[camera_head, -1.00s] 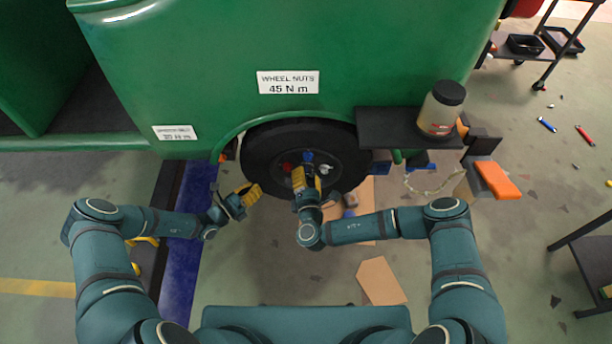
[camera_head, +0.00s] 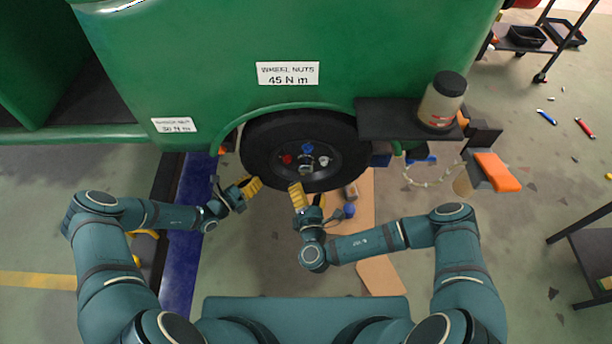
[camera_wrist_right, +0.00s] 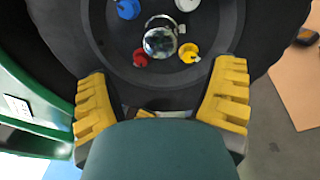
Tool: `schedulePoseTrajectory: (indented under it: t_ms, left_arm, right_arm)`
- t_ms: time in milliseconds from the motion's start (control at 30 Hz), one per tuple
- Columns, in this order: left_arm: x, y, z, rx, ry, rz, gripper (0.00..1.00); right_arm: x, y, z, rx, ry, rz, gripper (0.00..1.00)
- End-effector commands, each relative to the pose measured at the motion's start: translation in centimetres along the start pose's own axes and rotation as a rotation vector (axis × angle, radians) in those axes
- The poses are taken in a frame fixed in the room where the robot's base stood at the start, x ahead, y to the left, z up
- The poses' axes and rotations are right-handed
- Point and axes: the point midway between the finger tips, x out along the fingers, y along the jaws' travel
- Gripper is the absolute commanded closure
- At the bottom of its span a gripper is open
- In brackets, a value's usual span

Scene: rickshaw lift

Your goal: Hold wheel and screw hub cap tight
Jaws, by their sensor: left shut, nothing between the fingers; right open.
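The black wheel (camera_head: 268,152) sits under the green body's arch. Its hub has a shiny metal cap (camera_wrist_right: 160,42) at the centre, with blue (camera_wrist_right: 128,8), red (camera_wrist_right: 140,58), yellow (camera_wrist_right: 189,53) and white pieces around it. In the head view the blue piece (camera_head: 308,149) is at the top and the red one (camera_head: 287,159) at the left. My right gripper (camera_head: 308,196) is open and empty just below the hub; its yellow fingers (camera_wrist_right: 162,92) stand apart in the wrist view, short of the cap. My left gripper (camera_head: 252,186) is shut and empty by the tyre's lower left.
A black shelf (camera_head: 385,120) with a dark-lidded jar (camera_head: 441,100) juts out right of the wheel. An orange-topped block (camera_head: 495,172) is further right. A cardboard sheet (camera_head: 380,275) and small items lie on the floor below. Carts stand at the right.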

Motion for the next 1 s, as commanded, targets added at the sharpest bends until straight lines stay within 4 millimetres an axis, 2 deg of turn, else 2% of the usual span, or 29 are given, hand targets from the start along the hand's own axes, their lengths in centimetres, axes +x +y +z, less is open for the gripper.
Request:
schedulePoseTrajectory:
  t_ms: [100,300,733,1000]
  left_arm:
    - [0.3,0.1,0.5,0.004,-0.008,0.001,1.0]
    - [0.3,0.1,0.5,0.004,-0.008,0.001,1.0]
    - [0.2,0.1,0.5,0.004,-0.008,0.002,1.0]
    - [-1.3,-1.1,-0.3,0.001,-0.003,0.003,1.0]
  right_arm:
    - [-2.1,0.0,-0.1,0.003,0.003,-0.001,0.17]
    - [-3.9,0.0,0.0,0.0,0.001,0.0,0.17]
    - [-4.1,0.1,0.1,0.0,0.0,0.001,0.17]
    - [-4.1,0.9,0.7,0.0,0.0,0.001,0.17]
